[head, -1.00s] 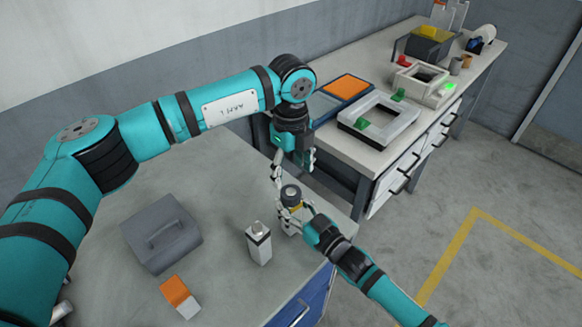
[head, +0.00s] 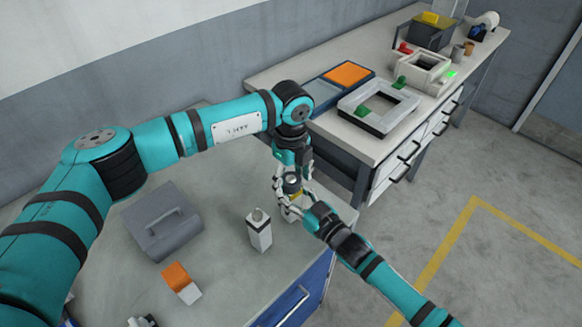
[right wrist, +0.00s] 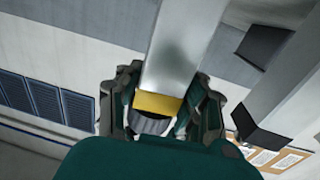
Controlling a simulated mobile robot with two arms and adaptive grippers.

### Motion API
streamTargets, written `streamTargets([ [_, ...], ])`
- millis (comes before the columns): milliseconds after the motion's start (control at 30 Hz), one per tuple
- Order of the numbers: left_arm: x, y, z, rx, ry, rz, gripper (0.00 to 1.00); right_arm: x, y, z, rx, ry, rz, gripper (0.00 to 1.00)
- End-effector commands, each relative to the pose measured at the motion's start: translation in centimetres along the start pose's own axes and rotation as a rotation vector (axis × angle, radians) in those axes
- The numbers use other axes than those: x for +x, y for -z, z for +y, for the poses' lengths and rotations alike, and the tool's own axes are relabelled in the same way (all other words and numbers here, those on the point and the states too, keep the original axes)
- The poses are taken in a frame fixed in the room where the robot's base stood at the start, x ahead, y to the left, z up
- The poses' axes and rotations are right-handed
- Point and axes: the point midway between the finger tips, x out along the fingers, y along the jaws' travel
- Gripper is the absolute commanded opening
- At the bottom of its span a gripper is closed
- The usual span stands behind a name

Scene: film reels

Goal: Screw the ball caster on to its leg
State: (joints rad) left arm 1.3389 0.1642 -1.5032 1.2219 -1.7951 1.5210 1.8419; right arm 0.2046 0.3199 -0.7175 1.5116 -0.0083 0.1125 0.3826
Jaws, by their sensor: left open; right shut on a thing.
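A pale square leg (right wrist: 175,65) with a yellow band (right wrist: 157,104) shows in the right wrist view. A dark grey ridged round piece, apparently the ball caster (right wrist: 150,124), sits at its banded end; whether it is fully seated I cannot tell. My right gripper (head: 297,205) is shut on the leg near this end, at the table's right corner. My left gripper (head: 291,184) points down directly above, open, with its fingers around the capped end. The fingers mostly hide the cap in the head view. Contact is not clear.
A white post with a dark band and metallic top (head: 259,231) stands close left. A grey case (head: 160,224) and an orange-and-white block (head: 181,284) lie farther left. A second bench (head: 345,150) behind carries trays and frames. The table's front middle is clear.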

Motion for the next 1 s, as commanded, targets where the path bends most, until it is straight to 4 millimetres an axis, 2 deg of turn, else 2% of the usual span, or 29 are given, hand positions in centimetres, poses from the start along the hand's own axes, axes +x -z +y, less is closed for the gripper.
streamTargets([
  [367, 0.44, 0.01, -0.04, 0.0, 0.001, 0.0, 0.64, 0.03, 0.1, 0.0, 0.0, 0.0, 0.002, 0.0],
  [800, 0.41, 0.01, -0.04, 0.0, 0.001, 0.0, 0.08, 0.02, 0.09, 0.0, 0.0, 0.0, 0.002, 0.0],
  [833, 0.41, 0.01, -0.04, 0.0, 0.001, 0.0, 0.5, 0.02, 0.09, 0.0, 0.0, 0.0, 0.002, 0.0],
  [1000, 0.4, 0.01, -0.04, 0.0, 0.001, 0.0, 0.69, 0.02, 0.09, 0.0, 0.0, 0.0, 0.002, 0.0],
])
